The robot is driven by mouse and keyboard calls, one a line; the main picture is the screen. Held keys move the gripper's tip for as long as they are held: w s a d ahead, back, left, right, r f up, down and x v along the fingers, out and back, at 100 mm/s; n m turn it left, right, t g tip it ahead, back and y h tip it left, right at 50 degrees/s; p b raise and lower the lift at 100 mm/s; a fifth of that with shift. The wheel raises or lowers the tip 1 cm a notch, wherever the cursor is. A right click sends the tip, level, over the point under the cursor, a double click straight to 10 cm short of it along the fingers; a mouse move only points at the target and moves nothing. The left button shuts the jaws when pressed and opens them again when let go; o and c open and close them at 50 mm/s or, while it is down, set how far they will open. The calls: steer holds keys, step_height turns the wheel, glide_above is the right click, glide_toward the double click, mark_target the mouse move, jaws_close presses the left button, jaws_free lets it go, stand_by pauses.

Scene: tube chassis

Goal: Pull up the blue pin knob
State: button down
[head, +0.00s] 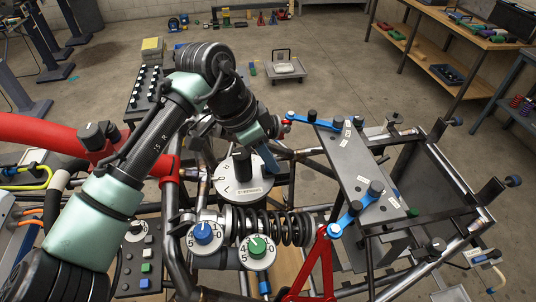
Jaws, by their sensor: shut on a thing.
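My arm bends over the tube chassis, and my gripper (264,145) is at its end, low in the middle of the head view. Its fingers are small, dark and partly hidden by my wrist. A dark blue piece (268,159) shows right at the gripper and seems to be the blue pin knob in its grip. I cannot see its lower end or how far it stands out. A grey disc (242,188) with a black knob (239,162) sits just below and to the left, close to the gripper.
A blue dial knob (203,233) and a green dial knob (257,247) sit in front, by a black coil spring (285,227). To the right is a dark plate (358,170) with blue levers. A red tube (60,134) crosses at left.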

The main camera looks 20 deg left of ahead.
steer(key=shift+r+p, duration=0.55)
steer(key=shift+r, duration=0.35)
steer(key=shift+w, duration=0.1)
steer(key=c, duration=0.6)
jaws_free()
steer(key=shift+c, duration=0.2)
steer(key=b+v, duration=0.3)
steer(key=v, duration=1)
